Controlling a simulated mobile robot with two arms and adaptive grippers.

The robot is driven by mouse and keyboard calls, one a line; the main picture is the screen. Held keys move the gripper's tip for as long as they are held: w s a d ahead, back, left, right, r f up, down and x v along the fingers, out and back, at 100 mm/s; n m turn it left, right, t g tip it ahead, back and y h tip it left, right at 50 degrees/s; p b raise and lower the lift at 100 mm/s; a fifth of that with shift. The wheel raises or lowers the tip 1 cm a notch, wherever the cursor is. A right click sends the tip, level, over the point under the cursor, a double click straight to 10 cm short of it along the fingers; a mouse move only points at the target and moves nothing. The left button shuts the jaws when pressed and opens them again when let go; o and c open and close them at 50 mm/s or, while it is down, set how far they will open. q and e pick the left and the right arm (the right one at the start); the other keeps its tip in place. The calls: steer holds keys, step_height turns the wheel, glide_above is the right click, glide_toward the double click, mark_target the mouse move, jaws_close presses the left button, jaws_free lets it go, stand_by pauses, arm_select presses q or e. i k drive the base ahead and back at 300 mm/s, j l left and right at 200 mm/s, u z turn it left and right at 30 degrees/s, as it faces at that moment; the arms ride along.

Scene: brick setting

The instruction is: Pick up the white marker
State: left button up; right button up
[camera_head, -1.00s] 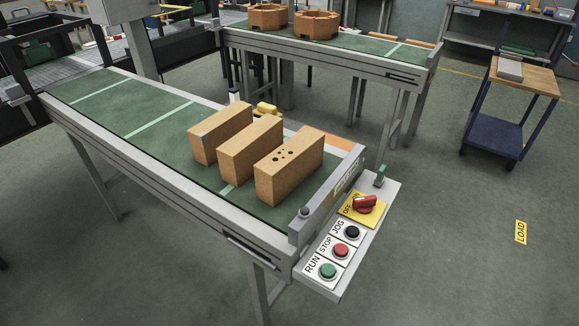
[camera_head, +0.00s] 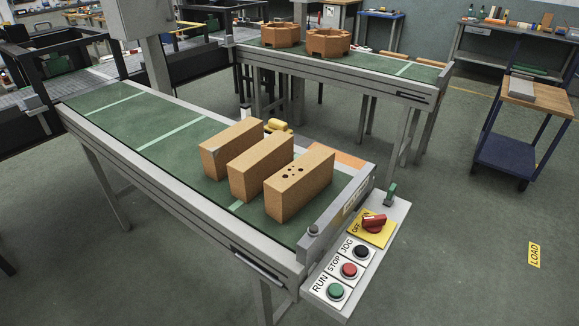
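I cannot make out a white marker in the head view. Small items on the far workbenches are too small to tell apart. Neither of my grippers is in view.
A green conveyor (camera_head: 130,118) with several tan bricks (camera_head: 262,155) fills the middle. A control panel (camera_head: 352,262) with buttons is at its near end. Behind are a second conveyor (camera_head: 372,62), a trolley (camera_head: 538,92) and a workbench (camera_head: 500,35).

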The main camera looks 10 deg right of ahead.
mark_target(245, 111)
steer(key=l+z, duration=0.2)
steer(key=z, duration=0.25)
steer(key=l+z, duration=0.15)
steer(key=z, duration=0.25)
steer(key=i+l+z, duration=0.2)
steer(key=i+l, duration=0.35)
steer(key=i+l+z, duration=0.2)
steer(key=i+l, duration=0.2)
steer(key=i, duration=0.15)
steer(key=i+l+z, duration=0.15)
steer(key=i+l, duration=0.2)
steer(key=i, duration=0.25)
steer(key=i+u, duration=0.2)
steer(key=i, duration=0.25)
steer(key=i+l+u, duration=0.2)
steer(key=i, duration=0.25)
steer(key=i+u, duration=0.2)
steer(key=i, duration=0.25)
steer(key=i+l+u, duration=0.2)
steer(key=i, duration=0.25)
steer(key=l, duration=0.1)
